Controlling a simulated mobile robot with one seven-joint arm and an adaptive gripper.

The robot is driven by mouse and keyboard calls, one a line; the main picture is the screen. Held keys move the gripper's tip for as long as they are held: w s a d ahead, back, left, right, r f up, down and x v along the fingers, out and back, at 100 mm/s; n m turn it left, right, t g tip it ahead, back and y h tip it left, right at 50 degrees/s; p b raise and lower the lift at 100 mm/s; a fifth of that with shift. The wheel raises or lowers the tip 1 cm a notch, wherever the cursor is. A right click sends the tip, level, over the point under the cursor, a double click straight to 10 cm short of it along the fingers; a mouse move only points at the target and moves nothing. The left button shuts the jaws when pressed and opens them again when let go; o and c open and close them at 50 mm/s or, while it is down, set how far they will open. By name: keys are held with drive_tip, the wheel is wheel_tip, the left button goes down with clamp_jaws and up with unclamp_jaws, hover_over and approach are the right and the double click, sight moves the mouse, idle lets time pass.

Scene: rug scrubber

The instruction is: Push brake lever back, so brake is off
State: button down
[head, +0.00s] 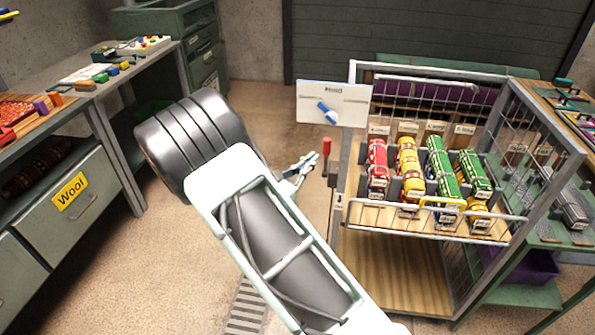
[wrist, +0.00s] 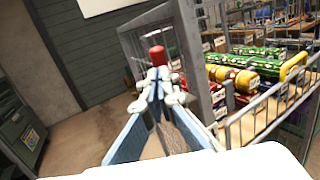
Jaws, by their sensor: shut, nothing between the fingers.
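The brake lever (head: 326,150) is a short post with a red knob at the left front side of the wire-sided cart (head: 345,215). It stands about upright in the head view. My gripper (head: 312,160) is shut and empty, with its tips just left of the lever below the knob. In the wrist view the red knob (wrist: 158,54) shows just beyond the tips of my gripper (wrist: 158,76), which hide the lever's lower part. I cannot tell whether the tips touch the lever.
The cart holds several red, yellow and green rolls (head: 437,165). A white board (head: 310,105) with a blue item stands at its back left. A workbench with a drawer labelled Wool (head: 75,195) stands at the left. Bare floor (head: 110,265) lies between bench and cart.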

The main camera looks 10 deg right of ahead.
sight(324, 146)
drive_tip(key=shift+x, duration=1.9)
drive_tip(key=shift+w+r+p, duration=0.15)
drive_tip(key=shift+r+p, duration=0.1)
drive_tip(key=shift+p, duration=0.35)
drive_tip(key=shift+w, duration=0.15)
drive_tip(key=shift+w+d+g+y+p, duration=0.1)
drive_tip(key=shift+g+y+p, duration=0.2)
drive_tip(key=shift+g+p, duration=0.15)
drive_tip(key=w+d+n+g+y+p, duration=0.2)
drive_tip(key=w+g+p, duration=0.1)
drive_tip(key=w, duration=0.3)
drive_tip(key=shift+w+p, duration=0.2)
drive_tip(key=shift+p, duration=0.55)
drive_tip(key=shift+w, duration=0.1)
